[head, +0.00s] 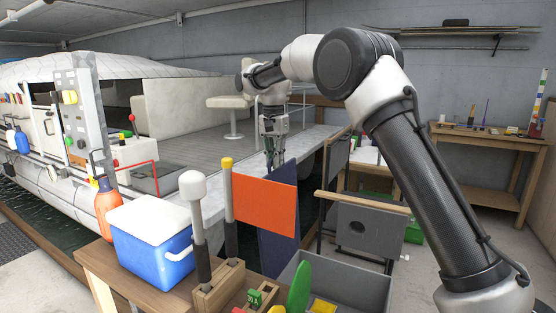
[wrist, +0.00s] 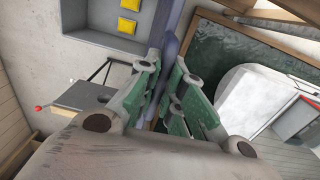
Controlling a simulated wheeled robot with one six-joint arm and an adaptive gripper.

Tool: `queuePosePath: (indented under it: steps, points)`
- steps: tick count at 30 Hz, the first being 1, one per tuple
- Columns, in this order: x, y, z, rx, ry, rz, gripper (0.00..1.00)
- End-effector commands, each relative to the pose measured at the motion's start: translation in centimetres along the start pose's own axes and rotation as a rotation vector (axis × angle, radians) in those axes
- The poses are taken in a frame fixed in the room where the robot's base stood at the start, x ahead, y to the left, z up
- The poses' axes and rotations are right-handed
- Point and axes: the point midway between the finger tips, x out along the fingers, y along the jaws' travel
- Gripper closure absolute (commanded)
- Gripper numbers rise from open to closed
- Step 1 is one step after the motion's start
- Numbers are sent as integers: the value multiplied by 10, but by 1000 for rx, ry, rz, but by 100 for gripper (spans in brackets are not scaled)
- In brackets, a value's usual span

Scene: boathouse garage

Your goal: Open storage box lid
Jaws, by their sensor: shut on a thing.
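The grey storage box (head: 355,283) stands open at the lower middle of the head view, with yellow pieces inside. It also shows at the top left of the wrist view (wrist: 85,38). A dark blue panel, seemingly its lid (head: 284,176), stands steeply upright at the box's left side. My gripper (head: 271,160) is at the panel's upper edge. In the wrist view the lid's edge (wrist: 176,38) runs between the green-padded fingers (wrist: 168,105), which are shut on it.
The orange flag (head: 264,206) hangs on a yellow-topped pole in front of the lid. A wooden holder (head: 218,290), a green piece (head: 299,286) and a blue-and-white cooler (head: 155,240) stand nearby. A grey folding chair (head: 368,228) is to the right. The boat lies behind on the left.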

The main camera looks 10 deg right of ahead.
Motion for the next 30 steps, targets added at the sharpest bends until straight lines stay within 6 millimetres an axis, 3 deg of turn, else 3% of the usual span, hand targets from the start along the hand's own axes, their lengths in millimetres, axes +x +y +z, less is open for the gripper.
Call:
queuePosePath:
  steps: [7,9,12,23,30]
  points:
    - [1,0,1,-2,-3,1,100]
    - [1,0,1,-2,-3,2,82]
    - [1,0,0,-2,-2,1,68]
    - [-5,0,0,-1,0,-1,68]
    - [-48,-1,-1,-1,1,-3,68]
